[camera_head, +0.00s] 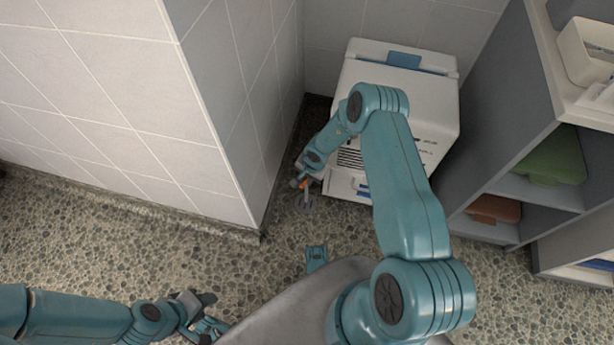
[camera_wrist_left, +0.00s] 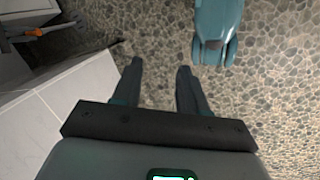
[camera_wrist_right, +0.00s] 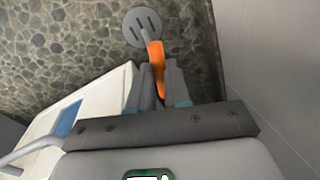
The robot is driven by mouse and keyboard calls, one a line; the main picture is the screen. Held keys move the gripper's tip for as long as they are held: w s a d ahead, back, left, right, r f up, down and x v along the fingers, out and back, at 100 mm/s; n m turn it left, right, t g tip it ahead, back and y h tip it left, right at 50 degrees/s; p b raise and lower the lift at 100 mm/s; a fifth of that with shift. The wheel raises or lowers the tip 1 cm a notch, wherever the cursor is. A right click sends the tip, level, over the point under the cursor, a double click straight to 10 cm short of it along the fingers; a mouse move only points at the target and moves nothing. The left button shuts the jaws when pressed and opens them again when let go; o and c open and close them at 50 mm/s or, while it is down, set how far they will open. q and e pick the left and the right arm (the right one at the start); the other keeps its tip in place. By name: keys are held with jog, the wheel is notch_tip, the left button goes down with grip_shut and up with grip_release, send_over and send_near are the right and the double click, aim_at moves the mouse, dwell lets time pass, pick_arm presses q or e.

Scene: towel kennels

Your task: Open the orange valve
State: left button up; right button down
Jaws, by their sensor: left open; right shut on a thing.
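The tiled wall (camera_head: 225,90) stands close left of my right arm. A grey shelf unit (camera_head: 500,110) stands at right. The floor at left (camera_head: 90,235) is clear.

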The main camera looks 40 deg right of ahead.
jog(key=shift+a, duration=0.1)
jog(key=c, duration=1.1)
grip_release()
notch_tip(320, 180, up, 16)
jog(key=s+d+p, duration=0.1)
jog(key=s+p, duration=0.2)
jog(key=p, duration=0.5)
jog(key=shift+d+p, duration=0.25)
jog(key=shift+p, duration=0.15)
jog(key=shift+w, duration=0.1)
